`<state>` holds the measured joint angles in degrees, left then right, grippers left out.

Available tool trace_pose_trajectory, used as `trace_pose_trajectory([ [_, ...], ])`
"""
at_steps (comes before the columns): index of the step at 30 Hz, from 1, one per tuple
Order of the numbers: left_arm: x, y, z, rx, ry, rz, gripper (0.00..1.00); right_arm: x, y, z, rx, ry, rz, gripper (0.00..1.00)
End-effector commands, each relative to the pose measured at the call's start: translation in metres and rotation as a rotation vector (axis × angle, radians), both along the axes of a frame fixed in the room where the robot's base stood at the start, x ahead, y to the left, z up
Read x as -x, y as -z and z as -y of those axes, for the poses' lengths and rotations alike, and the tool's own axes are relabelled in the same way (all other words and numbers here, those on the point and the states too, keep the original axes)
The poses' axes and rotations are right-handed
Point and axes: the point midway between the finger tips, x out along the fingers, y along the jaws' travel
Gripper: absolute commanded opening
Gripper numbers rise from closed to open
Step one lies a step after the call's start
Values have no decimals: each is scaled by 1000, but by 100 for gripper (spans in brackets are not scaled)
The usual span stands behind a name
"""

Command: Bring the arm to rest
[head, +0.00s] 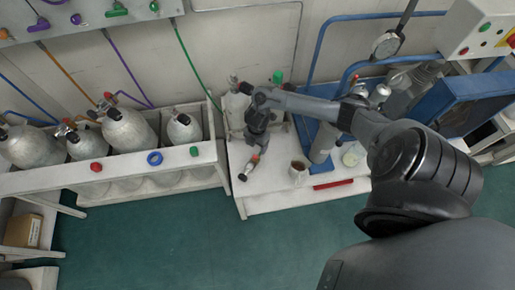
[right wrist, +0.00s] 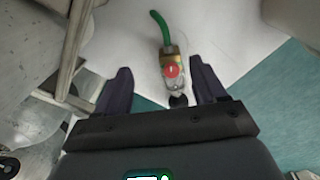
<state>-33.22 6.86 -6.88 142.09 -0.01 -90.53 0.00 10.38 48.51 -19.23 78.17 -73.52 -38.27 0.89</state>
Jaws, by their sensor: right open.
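My right arm (head: 385,130) comes in from the right and reaches over the white bench (head: 285,200). My right gripper (head: 257,140) points down above the bench's left part. In the right wrist view its two fingers (right wrist: 163,72) are spread apart. A small fitting (head: 247,168) with a green hose end lies below the fingers. I see no contact. My left gripper is not in view.
A rack (head: 120,175) of grey cylinders stands to the left, with coloured hoses above it. A blue box (head: 480,100) stands at the right. The green floor (head: 160,240) in front is clear.

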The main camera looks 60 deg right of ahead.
Motion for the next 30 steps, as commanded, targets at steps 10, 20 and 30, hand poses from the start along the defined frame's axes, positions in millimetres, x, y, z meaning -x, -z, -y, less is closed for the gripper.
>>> trace_pose_trajectory([
  [10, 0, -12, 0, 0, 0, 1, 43, -3, -27, 0, -2, -4, 6, 70],
  [20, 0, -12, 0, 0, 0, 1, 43, -5, -24, -10, -4, -5, 24, 70],
  [30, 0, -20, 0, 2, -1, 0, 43, -12, -33, -174, -75, 171, 309, 70],
])
